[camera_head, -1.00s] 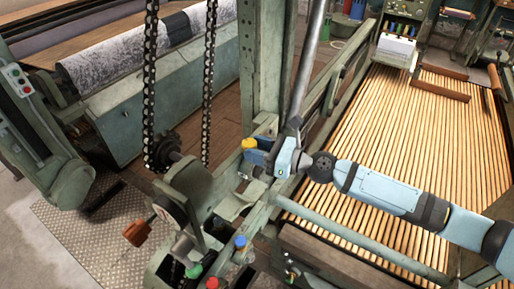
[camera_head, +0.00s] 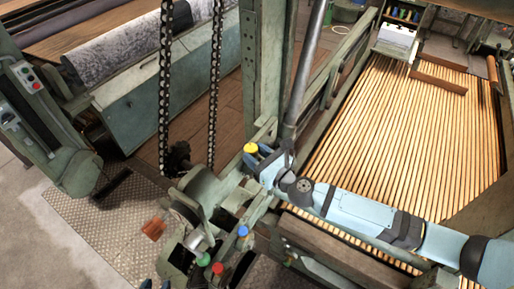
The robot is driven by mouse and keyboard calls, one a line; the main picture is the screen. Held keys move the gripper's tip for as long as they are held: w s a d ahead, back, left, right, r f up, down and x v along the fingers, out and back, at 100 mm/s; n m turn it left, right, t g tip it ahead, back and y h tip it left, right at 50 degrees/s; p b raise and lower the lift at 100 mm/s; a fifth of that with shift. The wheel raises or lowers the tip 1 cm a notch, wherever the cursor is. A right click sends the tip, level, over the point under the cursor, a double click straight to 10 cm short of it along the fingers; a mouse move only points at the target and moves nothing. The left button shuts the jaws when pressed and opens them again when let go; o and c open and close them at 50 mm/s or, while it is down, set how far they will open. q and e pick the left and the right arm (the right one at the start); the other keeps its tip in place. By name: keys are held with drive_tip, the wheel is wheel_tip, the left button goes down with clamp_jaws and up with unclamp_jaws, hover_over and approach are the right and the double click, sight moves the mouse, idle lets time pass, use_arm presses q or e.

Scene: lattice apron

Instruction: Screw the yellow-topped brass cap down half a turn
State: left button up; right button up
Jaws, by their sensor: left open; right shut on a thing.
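The yellow-topped cap (camera_head: 250,148) sits on the green machine frame near the middle of the view; its brass part is hidden. My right gripper (camera_head: 257,152) reaches it from the right, with its blue fingers shut on the cap. The palm and wrist lie just right of and below the cap. My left gripper (camera_head: 156,284) shows only as two dark blue fingertips at the bottom edge, apart and empty, well away from the cap.
Blue (camera_head: 242,231), red (camera_head: 217,268) and green (camera_head: 203,259) caps stand on the frame below. Two chains (camera_head: 164,90) hang at left. A green post (camera_head: 262,70) rises behind the cap. The slatted lattice (camera_head: 400,140) fills the right.

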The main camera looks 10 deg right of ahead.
use_arm(q)
drive_tip(key=shift+s+r+p, duration=0.1)
drive_tip(key=shift+r+p, duration=0.2)
use_arm(e)
drive_tip(key=shift+a+r+m+t+h, duration=0.15)
drive_tip(key=shift+m+t+h, duration=0.3)
drive_tip(key=shift+h, duration=0.25)
use_arm(q)
drive_tip(key=shift+d, duration=0.15)
use_arm(e)
drive_tip(key=o, duration=0.9)
use_arm(q)
drive_tip(key=shift+w+r, duration=0.1)
drive_tip(key=shift+w, duration=0.2)
use_arm(e)
drive_tip(key=shift+m, duration=0.25)
use_arm(q)
drive_tip(key=shift+s, duration=0.1)
use_arm(e)
drive_tip(key=shift+s, duration=0.1)
